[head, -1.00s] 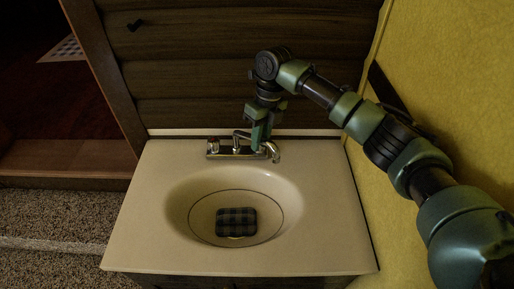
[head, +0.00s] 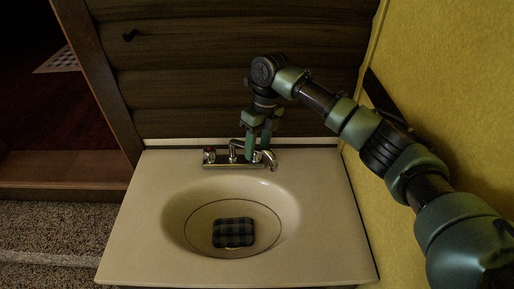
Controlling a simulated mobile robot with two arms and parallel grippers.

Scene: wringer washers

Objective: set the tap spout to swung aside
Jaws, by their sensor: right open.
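The chrome tap (head: 222,163) stands at the back edge of the cream sink, with a handle at each end. Its spout (head: 237,144) is short and thin in this view, and runs from the middle of the tap toward my gripper. My right gripper (head: 258,154) points down over the right half of the tap, its two green fingers apart. The fingers hide part of the tap, and I cannot tell whether they touch the spout. My left gripper is not in view.
A dark plaid pad (head: 233,232) lies in the basin (head: 185,235). The cream counter (head: 140,245) is otherwise clear. A dark plank wall (head: 190,90) stands close behind the tap, and a yellow wall (head: 440,90) stands close on the right.

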